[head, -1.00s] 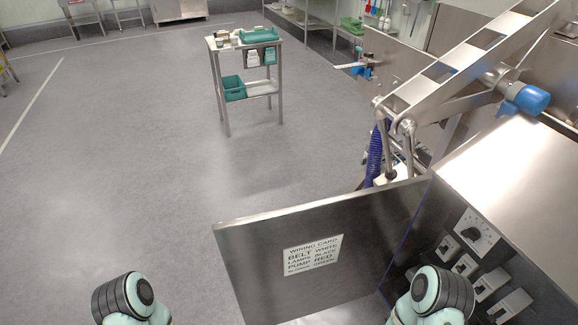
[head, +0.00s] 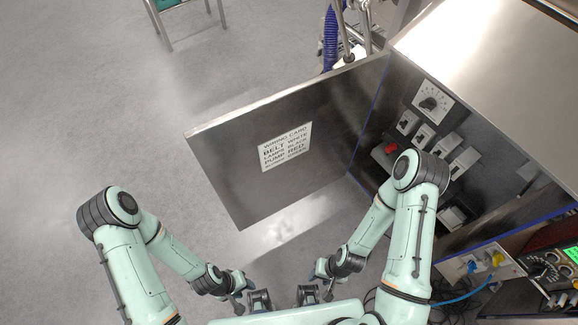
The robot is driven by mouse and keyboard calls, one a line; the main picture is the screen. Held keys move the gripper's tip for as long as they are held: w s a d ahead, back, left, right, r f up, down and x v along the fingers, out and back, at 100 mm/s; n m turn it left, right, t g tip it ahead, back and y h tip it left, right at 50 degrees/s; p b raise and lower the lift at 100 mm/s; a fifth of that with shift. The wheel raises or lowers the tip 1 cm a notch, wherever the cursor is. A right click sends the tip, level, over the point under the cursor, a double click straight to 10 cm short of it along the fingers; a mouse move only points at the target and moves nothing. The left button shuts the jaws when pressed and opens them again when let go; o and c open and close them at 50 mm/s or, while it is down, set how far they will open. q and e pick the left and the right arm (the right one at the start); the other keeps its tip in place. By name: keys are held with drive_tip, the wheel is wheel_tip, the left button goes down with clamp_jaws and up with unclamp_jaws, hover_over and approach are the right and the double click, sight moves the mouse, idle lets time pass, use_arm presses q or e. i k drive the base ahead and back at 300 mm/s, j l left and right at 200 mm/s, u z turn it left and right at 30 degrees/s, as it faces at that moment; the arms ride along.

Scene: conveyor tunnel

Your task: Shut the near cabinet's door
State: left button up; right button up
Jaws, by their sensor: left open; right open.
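The near cabinet (head: 480,50) is a steel box at the right, with switches, a dial and a red knob inside. Its door (head: 225,150) stands wide open, swung out to the left, with a wiring card (head: 285,147) on its inner face. My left gripper (head: 248,303) is low in the middle of the view, in front of the door and apart from it. My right gripper (head: 316,296) is just to its right, also apart from the door. Both are open, and I see nothing held in them.
A panel with sockets and a blue cable (head: 455,302) sits at the lower right, beside an instrument with a green display (head: 572,254). A cart leg (head: 160,25) shows at the top. A blue hose (head: 330,38) hangs behind the door. The floor at left is clear.

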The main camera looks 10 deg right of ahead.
sight(338, 102)
drive_tip(key=j+z, duration=0.4)
drive_tip(key=k+j+z, duration=0.15)
drive_tip(key=j+z, duration=0.65)
drive_tip(key=j, duration=0.15)
drive_tip(key=j+z, duration=0.4)
drive_tip(key=j, duration=0.2)
drive_tip(key=j+z, duration=0.35)
drive_tip(key=j, duration=0.15)
drive_tip(key=j+z, duration=0.35)
drive_tip(key=j, duration=0.15)
drive_tip(key=i+j+z, duration=0.1)
drive_tip(key=j+z, duration=0.75)
drive_tip(key=j, duration=0.15)
drive_tip(key=j+z, duration=0.4)
drive_tip(key=k+j+z, duration=0.15)
drive_tip(key=j+z, duration=0.25)
drive_tip(key=j, duration=0.2)
